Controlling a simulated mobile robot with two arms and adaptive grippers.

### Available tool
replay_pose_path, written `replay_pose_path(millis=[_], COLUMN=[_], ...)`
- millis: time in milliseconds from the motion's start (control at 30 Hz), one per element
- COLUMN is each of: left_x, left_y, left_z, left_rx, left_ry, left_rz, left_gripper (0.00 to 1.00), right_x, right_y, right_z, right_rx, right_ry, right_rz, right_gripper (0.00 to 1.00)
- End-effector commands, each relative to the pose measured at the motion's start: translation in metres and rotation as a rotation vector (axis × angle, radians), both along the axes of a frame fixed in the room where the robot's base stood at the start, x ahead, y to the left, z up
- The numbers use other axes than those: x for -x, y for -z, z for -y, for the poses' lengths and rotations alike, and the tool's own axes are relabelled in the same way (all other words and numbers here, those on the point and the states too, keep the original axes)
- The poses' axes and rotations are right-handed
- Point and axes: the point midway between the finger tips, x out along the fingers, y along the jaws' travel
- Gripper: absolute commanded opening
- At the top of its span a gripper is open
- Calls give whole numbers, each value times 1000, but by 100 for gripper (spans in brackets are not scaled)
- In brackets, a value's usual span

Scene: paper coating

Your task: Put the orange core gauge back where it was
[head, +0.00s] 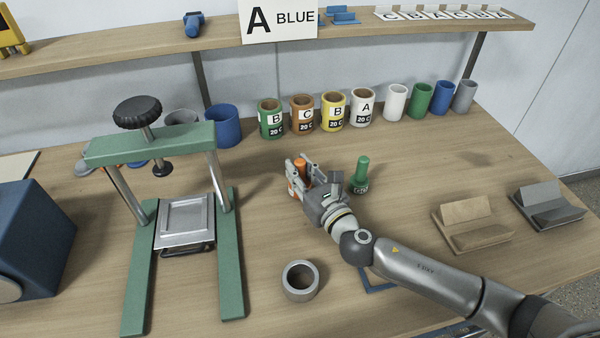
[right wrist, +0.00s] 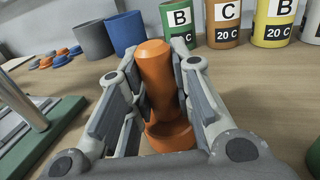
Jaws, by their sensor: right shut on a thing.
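The orange core gauge (right wrist: 158,75) is upright between the fingers of my right gripper (right wrist: 160,95), which is shut on it. In the head view the gauge (head: 299,167) shows partly behind the fingers of my right gripper (head: 300,180), over the middle of the table. I cannot tell whether its base touches the table. A green core gauge (head: 361,174) stands upright just right of my right gripper. My left gripper is not in view.
Labelled cans in green (head: 270,118), brown, yellow and white stand behind the gripper. A green press (head: 150,150) stands at left. A grey ring (head: 300,281) lies in front. Brown (head: 472,222) and grey (head: 547,206) holders sit at right. A blue-edged square (head: 378,280) lies partly under my arm.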

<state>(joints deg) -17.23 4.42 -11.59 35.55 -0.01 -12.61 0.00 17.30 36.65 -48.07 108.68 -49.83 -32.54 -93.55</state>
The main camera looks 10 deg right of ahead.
Motion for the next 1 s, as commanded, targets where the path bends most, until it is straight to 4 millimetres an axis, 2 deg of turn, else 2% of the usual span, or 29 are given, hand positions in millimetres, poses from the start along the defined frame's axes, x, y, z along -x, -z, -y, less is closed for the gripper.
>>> replay_pose_path(millis=[367, 400, 533, 933, 1000], left_x=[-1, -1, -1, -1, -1], left_y=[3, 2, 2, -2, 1], left_z=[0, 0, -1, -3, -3], left_rx=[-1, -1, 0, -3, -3], left_ry=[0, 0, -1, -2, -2], left_rz=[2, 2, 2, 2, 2], left_gripper=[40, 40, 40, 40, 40], right_x=[0, 0, 0, 0, 7], right_y=[4, 3, 3, -2, 1], right_z=[0, 0, 0, 0, 2], right_rx=[0, 0, 1, 0, 1], right_ry=[0, 0, 0, 0, 0], right_rz=[2, 2, 1, 2, 0], right_gripper=[0, 25, 42, 43, 43])
